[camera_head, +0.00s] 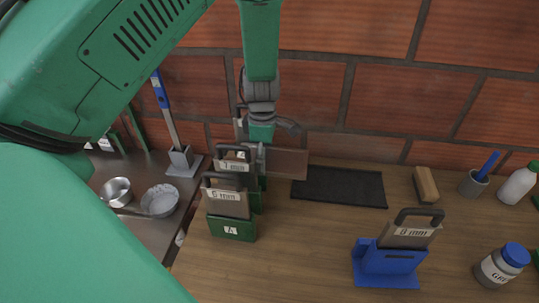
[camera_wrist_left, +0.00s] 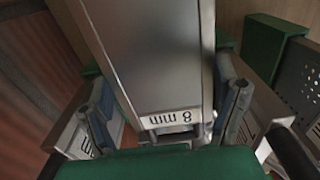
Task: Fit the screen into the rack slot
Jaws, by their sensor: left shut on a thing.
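My left gripper (camera_head: 262,150) hangs over the back of the row of green rack slots, shut on a screen. The held screen (camera_head: 287,163) shows in the head view as a brownish flat plate reaching right from the gripper. In the left wrist view the plate (camera_wrist_left: 155,65) carries an 8 mm label and lies between the fingers of my gripper (camera_wrist_left: 170,120). The green rack (camera_head: 232,230) holds a front screen (camera_head: 228,203), its label apparently 6 mm, and a 7 mm screen (camera_head: 232,165) behind it. Slots under the gripper are mostly hidden. My right gripper is out of view.
A blue stand (camera_head: 387,268) holds another screen (camera_head: 410,235). A black mat (camera_head: 340,186) lies behind. Metal bowls (camera_head: 160,200) are left. The middle tabletop is clear.

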